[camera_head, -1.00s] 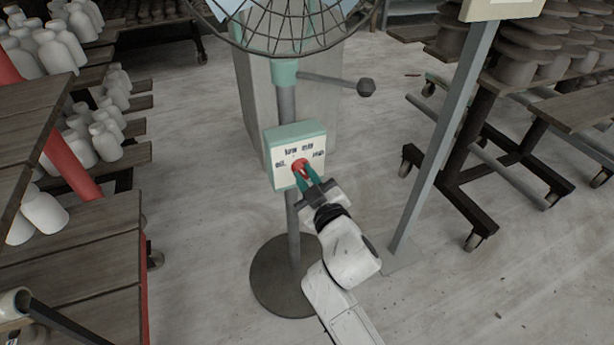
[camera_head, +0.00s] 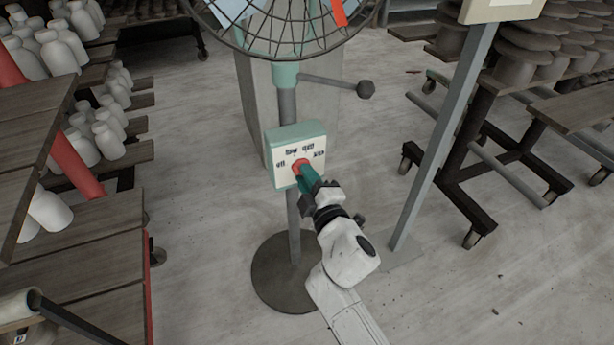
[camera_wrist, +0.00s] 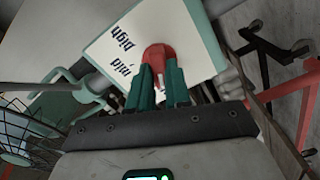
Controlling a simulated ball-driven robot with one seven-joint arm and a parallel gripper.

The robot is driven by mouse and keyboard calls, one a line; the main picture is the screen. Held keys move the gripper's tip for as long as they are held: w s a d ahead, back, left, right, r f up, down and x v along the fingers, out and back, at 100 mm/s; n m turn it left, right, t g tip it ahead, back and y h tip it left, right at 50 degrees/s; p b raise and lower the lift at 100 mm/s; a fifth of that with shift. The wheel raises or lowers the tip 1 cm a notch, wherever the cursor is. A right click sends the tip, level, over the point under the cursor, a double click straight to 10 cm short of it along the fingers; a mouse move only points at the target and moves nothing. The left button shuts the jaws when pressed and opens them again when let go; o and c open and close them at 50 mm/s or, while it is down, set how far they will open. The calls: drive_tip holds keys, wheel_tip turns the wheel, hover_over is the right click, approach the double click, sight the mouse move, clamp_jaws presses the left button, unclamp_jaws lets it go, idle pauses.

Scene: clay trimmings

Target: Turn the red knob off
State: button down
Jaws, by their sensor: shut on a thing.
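The red knob (camera_head: 299,166) sits on the pale front of a green-edged switch box (camera_head: 283,174) on the fan's pole. Black labels, "off" at the left among them, are set around its upper side. My gripper (camera_head: 304,173) reaches it from the lower right, with its green fingers at the knob. In the wrist view the gripper (camera_wrist: 163,85) is shut on the red knob (camera_wrist: 157,57), one finger on each side. A pale pointer mark shows on the knob there. The wrist view is tilted, so the labels look turned. The fingers hide the knob's lower part.
The fan's wire cage (camera_head: 285,28) is above the box, and its round base (camera_head: 290,290) stands on the floor. A lever with a dark ball (camera_head: 366,89) sticks out right. A grey post (camera_head: 440,140) stands right. Shelves of white bottles (camera_head: 60,50) are at left.

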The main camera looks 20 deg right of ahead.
drive_tip(key=shift+f, duration=0.1)
idle(0.4)
drive_tip(key=c, duration=1.1)
unclamp_jaws()
drive_tip(key=shift+o, duration=0.2)
drive_tip(key=shift+s, duration=0.1)
drive_tip(key=s, duration=1)
drive_tip(key=shift+s, duration=0.35)
